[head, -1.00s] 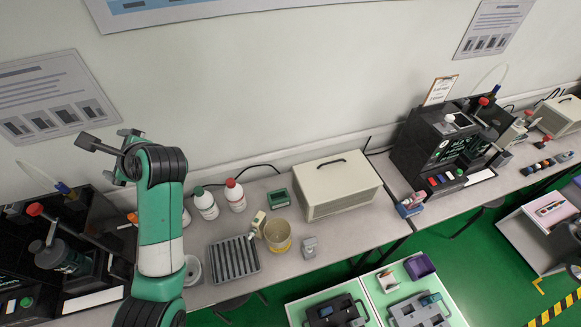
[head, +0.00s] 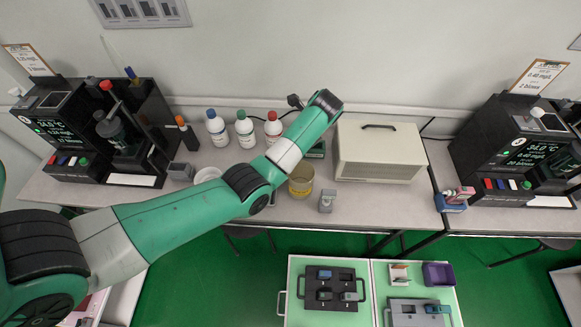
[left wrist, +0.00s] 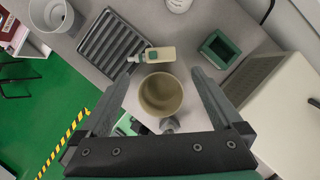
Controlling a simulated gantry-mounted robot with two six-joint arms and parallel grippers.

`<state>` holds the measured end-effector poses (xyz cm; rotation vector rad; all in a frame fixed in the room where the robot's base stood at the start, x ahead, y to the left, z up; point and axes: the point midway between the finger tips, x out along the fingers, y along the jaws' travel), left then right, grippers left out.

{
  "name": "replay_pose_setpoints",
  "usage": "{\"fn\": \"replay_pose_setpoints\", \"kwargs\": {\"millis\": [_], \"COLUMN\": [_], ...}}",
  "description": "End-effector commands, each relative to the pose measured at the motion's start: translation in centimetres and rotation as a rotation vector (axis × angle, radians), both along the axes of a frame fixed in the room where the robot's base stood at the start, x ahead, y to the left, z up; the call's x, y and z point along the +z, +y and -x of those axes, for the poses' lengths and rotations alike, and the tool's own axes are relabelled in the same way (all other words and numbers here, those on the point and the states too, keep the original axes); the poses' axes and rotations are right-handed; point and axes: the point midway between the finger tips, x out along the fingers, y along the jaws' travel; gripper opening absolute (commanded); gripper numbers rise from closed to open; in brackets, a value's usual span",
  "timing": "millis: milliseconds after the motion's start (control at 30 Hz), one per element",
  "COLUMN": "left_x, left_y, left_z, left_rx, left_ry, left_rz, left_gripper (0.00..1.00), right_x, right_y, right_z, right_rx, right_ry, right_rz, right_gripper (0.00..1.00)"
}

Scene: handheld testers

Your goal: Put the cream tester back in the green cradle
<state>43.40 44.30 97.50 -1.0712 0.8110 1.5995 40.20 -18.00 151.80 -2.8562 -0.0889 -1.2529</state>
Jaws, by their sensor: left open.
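The cream tester (left wrist: 160,54), with a green part at its left end, lies between the slotted grey tray and the round tan pot (left wrist: 160,94) in the left wrist view. I cannot tell whether it touches the pot. In the head view my arm hides it. The green cradle (left wrist: 220,48) is an open rectangular holder, apparently empty, right of the tester; it shows partly in the head view (head: 316,152) beside the arm's end. My left gripper (left wrist: 162,75) is open and empty, its fingers either side of the pot in the picture. My right gripper is not in view.
The slotted tray (left wrist: 112,48) lies left of the tester. A cream box (head: 378,151) stands right of the cradle. Several bottles (head: 245,128) stand at the back. A grey block (head: 327,200) sits right of the pot (head: 301,181). A white bowl (left wrist: 52,14) is beyond the tray.

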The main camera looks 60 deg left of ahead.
Motion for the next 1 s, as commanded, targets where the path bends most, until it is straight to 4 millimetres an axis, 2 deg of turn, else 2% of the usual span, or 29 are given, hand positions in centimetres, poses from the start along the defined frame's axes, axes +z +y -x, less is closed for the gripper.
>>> {"fn": "replay_pose_setpoints", "kwargs": {"millis": [33, 167, 467, 700, 1000], "left_x": [-1.5, -3.7, -5.2, -8.9, -9.2], "left_y": [0.4, 1.3, 2.1, 3.7, 4.0], "left_z": [0.3, 0.5, 0.6, 1.0, 1.0], "left_rx": [0.003, 0.003, 0.002, 0.001, 0.000], "left_ry": [0.005, 0.004, 0.001, 0.002, 0.000], "left_rz": [0.001, 0.001, 0.000, 0.002, 0.000], "left_gripper": [1.00, 1.00, 1.00, 1.00, 1.00], "right_x": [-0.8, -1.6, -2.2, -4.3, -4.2], "right_y": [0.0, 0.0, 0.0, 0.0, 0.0], "right_z": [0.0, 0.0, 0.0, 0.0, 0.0], "right_rx": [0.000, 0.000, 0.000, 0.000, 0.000], "right_ry": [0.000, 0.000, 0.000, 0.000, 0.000], "right_rz": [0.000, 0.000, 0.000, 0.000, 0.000], "right_gripper": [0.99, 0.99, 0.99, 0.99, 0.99]}}
